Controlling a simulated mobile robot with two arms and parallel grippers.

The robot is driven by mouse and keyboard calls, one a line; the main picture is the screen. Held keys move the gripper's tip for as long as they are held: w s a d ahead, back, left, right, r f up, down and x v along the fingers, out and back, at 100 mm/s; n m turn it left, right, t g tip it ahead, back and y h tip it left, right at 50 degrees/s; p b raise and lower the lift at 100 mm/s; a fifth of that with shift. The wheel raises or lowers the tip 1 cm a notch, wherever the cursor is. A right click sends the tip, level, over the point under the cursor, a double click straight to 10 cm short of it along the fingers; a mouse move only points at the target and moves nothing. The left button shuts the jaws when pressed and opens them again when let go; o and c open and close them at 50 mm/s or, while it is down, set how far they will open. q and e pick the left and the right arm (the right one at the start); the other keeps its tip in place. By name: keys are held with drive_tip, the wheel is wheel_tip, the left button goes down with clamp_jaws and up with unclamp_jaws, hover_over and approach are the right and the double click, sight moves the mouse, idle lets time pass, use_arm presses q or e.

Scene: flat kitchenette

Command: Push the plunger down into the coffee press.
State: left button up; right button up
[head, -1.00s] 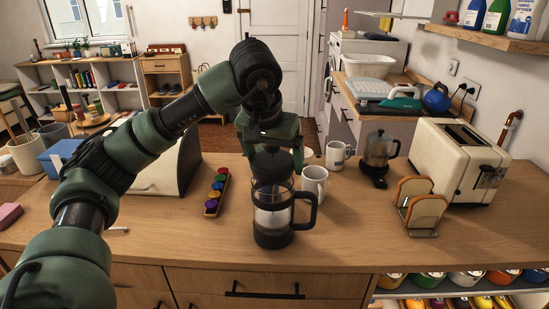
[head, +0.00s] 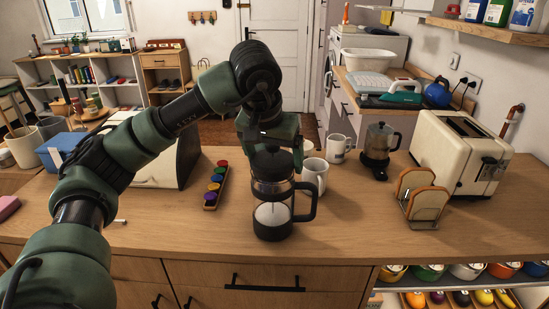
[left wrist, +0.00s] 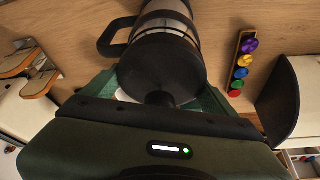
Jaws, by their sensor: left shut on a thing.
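The coffee press (head: 272,224) stands upright on the wooden counter, with a clear body, dark base and lid, and a black handle on its right. A pale shape shows inside the glass. My left gripper (head: 270,146) points down over the lid from above. In the left wrist view, the dark lid (left wrist: 162,68) fills the top middle, and the plunger knob (left wrist: 160,97) sits between the green fingers. The gripper is shut on the knob, though its fingertips are partly hidden in the head view. My right gripper is not in view.
White mugs (head: 315,174) stand close behind and right of the press. A rack of coloured pods (head: 216,185) lies to its left. A moka pot (head: 379,145), a toast rack (head: 423,204) and a toaster (head: 458,152) stand to the right. The counter front is clear.

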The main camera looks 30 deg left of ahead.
sight(270, 148)
use_arm(q)
drive_tip(key=shift+f, duration=0.25)
drive_tip(key=shift+f+b, duration=0.55)
drive_tip(key=shift+f, duration=0.05)
drive_tip(key=o, duration=1.4)
drive_tip(key=shift+r, duration=0.15)
drive_tip(key=v, duration=0.7)
drive_tip(key=shift+s+r, duration=0.2)
drive_tip(key=shift+r, duration=0.05)
